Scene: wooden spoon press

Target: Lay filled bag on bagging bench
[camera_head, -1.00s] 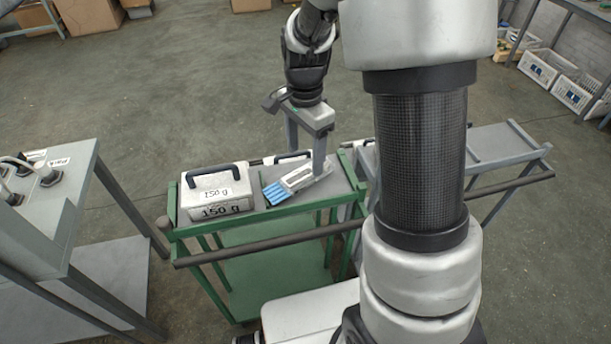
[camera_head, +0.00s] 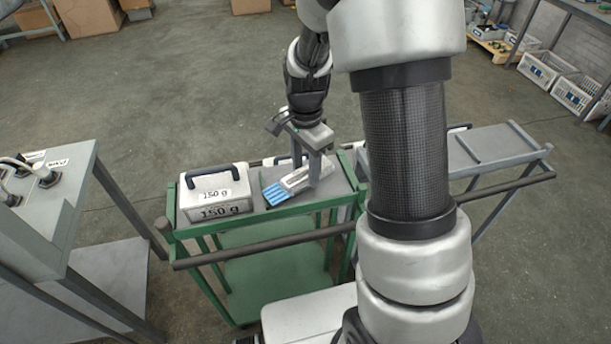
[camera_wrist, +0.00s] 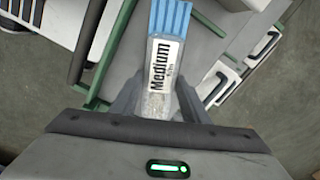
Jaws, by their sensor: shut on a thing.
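The bag (camera_head: 284,188) is a small flat pack with a blue striped end and a white label. In the wrist view the bag (camera_wrist: 165,62) reads "Medium". My gripper (camera_head: 312,178) points down and is shut on the bag's plain end. In the wrist view the gripper's fingers (camera_wrist: 158,105) sit on either side of it. The bag is over the grey top of a green-framed bench (camera_head: 332,197); I cannot tell whether it touches the top. Which surface is the bagging bench is not labelled.
A grey-white "150 g" box (camera_head: 212,192) with a black handle stands left of the bag. A grey bench (camera_head: 490,145) stands to the right, partly behind my arm. A grey table (camera_head: 50,220) is at the left. White crates (camera_head: 545,70) stand at the back right.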

